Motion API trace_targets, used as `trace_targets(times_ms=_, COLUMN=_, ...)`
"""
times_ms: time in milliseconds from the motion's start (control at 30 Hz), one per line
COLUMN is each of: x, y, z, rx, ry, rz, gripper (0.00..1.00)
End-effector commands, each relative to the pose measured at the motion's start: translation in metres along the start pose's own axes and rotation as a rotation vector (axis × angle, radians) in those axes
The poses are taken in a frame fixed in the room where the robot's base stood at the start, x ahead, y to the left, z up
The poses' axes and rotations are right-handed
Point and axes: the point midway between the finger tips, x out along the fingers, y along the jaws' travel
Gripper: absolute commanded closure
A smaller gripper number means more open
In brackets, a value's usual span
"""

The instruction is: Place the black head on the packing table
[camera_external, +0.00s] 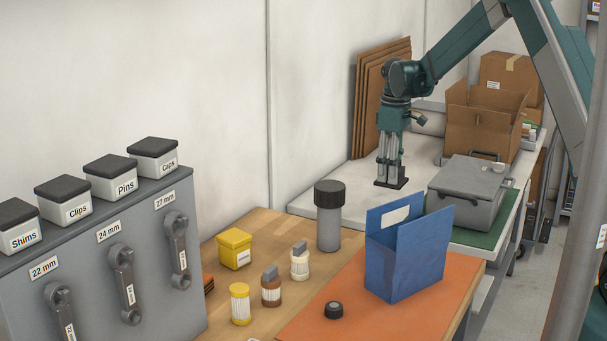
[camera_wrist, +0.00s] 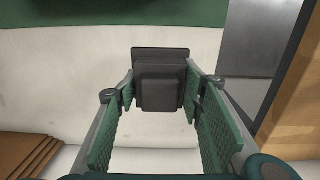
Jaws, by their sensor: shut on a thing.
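My gripper (camera_external: 390,172) points down over the white packing table (camera_external: 335,195) and is shut on the black head (camera_external: 391,184). The head is a dark block with a wider flat plate at one end. In the wrist view, the black head (camera_wrist: 160,82) sits between the two green finger pads of my gripper (camera_wrist: 160,92), with pale tabletop around it. In the outside view the head is at or just above the table's surface; I cannot tell whether it touches.
A grey lidded case (camera_external: 468,190) stands right of the head on a green mat (camera_external: 487,236). An open carton (camera_external: 485,125) and leaning cardboard sheets (camera_external: 370,110) are behind. A black-capped grey cylinder (camera_external: 329,222) and blue carrier (camera_external: 408,262) stand on the nearer wooden table.

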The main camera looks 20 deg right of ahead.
Motion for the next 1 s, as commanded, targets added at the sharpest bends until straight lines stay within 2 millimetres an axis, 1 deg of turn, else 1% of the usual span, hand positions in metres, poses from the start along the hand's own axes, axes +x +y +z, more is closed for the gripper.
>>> trace_targets(times_ms=33, x=0.008, y=0.000, z=0.000, rx=0.000, ry=0.000, rz=0.000, gripper=0.84)
trace_targets(times_ms=100, x=0.017, y=0.000, z=0.000, rx=0.000, ry=0.000, rz=0.000, gripper=0.84)
trace_targets(times_ms=200, x=0.030, y=0.000, z=0.000, rx=0.000, ry=0.000, rz=0.000, gripper=0.84)
trace_targets(times_ms=300, x=0.038, y=0.000, z=0.000, rx=0.000, ry=0.000, rz=0.000, gripper=0.84)
trace_targets(times_ms=400, x=0.041, y=0.000, z=0.000, rx=0.000, ry=0.000, rz=0.000, gripper=0.84)
trace_targets(times_ms=767, x=0.043, y=0.000, z=0.000, rx=0.000, ry=0.000, rz=0.000, gripper=0.84)
trace_targets(times_ms=867, x=0.050, y=0.000, z=0.000, rx=0.000, ry=0.000, rz=0.000, gripper=0.84)
trace_targets(times_ms=1000, x=0.064, y=0.000, z=0.000, rx=0.000, ry=0.000, rz=0.000, gripper=0.84)
